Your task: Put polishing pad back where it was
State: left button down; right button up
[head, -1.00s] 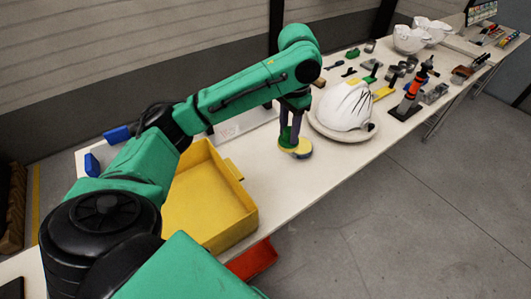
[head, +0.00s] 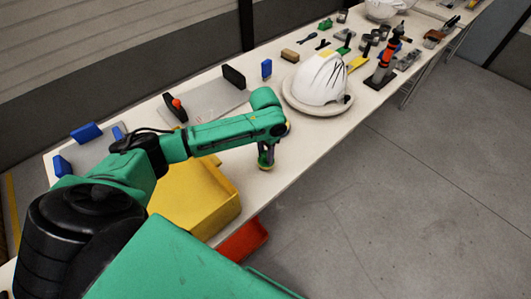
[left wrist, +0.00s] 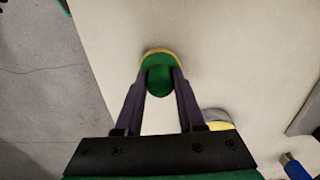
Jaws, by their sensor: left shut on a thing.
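The polishing pad, a green grip on a round yellow-edged base, is between the fingers of my left gripper (left wrist: 160,82). In the left wrist view the pad (left wrist: 158,62) is gripped over a bare part of the table (left wrist: 245,50). In the head view my left gripper (head: 266,158) points down near the table's front edge, and the pad shows small at its tips. I cannot tell whether the base touches the table. A rounded grey and yellow thing (left wrist: 217,117) is partly hidden behind the gripper in the left wrist view. My right gripper is not in view.
A yellow bin (head: 217,205) and a red bin (head: 243,240) are at the near end. A grey panel (head: 212,101) lies toward the wall. A white helmet (head: 322,80) sits to the right on a round base. Several tools stand beyond it. Table right of my gripper is clear.

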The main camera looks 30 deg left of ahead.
pick_arm(q)
jog(key=c, duration=0.5)
grip_release()
jog(key=shift+f, duration=0.1)
notch_tip(320, 180, up, 12)
jog(key=shift+r+b, duration=0.2)
jog(key=shift+b, duration=0.1)
